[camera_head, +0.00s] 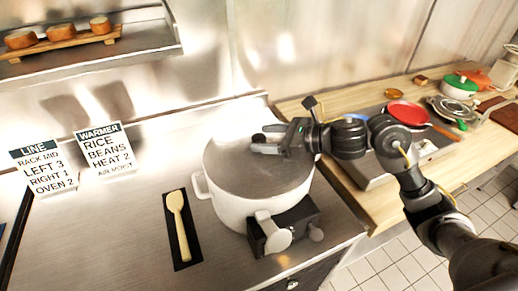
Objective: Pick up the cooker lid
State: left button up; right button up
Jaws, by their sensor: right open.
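The cooker (222,201) is a wide white pot standing on the steel counter, with a side handle at its left. Its grey round lid (243,173) sits flat on top, with a small dark knob (259,138) near the middle. My right gripper (264,138) is open over the lid, fingers pointing left. The knob shows at the gap between its fingertips; I cannot tell if they touch it. The gripper hides the lid's back right part. My left gripper is out of view.
A dark box with a pale lever (271,234) is at the cooker's front. A pale paddle (180,222) lies on a dark mat to the left. Two signs (104,147) stand behind. A wooden counter at right holds a red pan (408,113) and a green-lidded pot (459,86).

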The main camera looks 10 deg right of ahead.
jog(key=shift+c, duration=0.3)
grip_shut()
jog(key=shift+w+r, duration=0.1)
jog(key=shift+r, duration=0.05)
